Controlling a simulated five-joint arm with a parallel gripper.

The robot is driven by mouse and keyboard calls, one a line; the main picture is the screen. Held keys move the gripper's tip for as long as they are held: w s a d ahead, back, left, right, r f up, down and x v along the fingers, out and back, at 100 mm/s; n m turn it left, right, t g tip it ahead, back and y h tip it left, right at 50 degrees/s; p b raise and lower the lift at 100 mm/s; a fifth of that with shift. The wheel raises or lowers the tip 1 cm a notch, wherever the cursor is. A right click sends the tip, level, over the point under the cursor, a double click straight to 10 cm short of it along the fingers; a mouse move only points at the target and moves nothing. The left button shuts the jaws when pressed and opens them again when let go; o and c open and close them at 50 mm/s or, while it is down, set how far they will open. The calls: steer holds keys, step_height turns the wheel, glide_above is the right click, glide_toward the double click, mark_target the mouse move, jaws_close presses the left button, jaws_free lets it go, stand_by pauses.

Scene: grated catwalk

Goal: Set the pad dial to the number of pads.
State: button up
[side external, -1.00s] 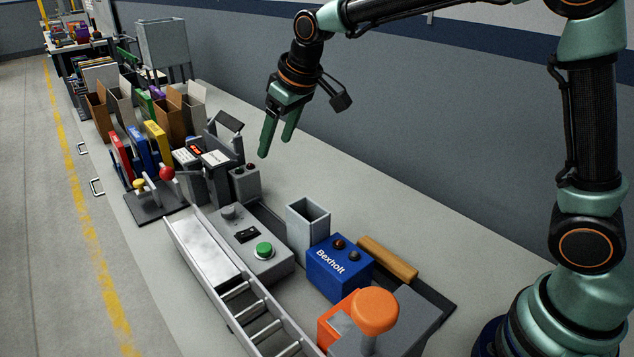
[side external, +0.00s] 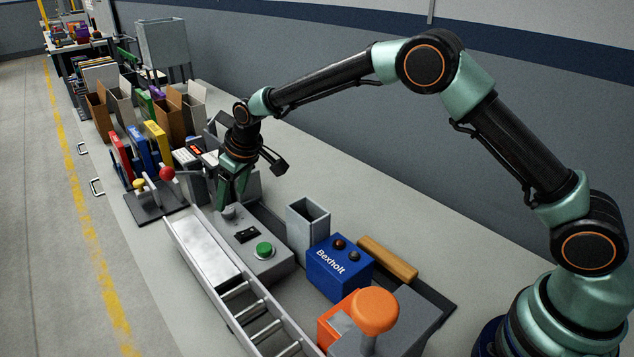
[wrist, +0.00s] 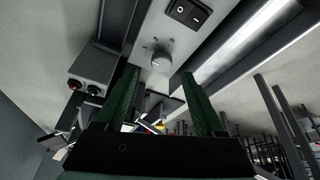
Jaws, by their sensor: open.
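The dial, a grey round knob (side external: 229,213), sits on the far end of a grey control box (side external: 262,268) beside the conveyor. My gripper (side external: 233,203) points down close above the knob, its green fingers open. In the wrist view the knob (wrist: 161,60) shows between and just beyond the fingertips (wrist: 160,75). I cannot tell whether a finger touches it. The knob's setting and any numbers around it are too small to read. I cannot tell which things are the pads.
A black rocker switch (side external: 247,235) and a green button (side external: 264,250) share the control box. A roller conveyor (side external: 240,300) runs along its left. A grey open bin (side external: 307,228) and a blue Bexholt box (side external: 340,268) stand to the right. Levers (side external: 153,190) stand farther back.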

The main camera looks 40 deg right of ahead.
mark_target(228, 209)
steer(key=shift+x, duration=2.05)
steer(key=shift+a, duration=0.1)
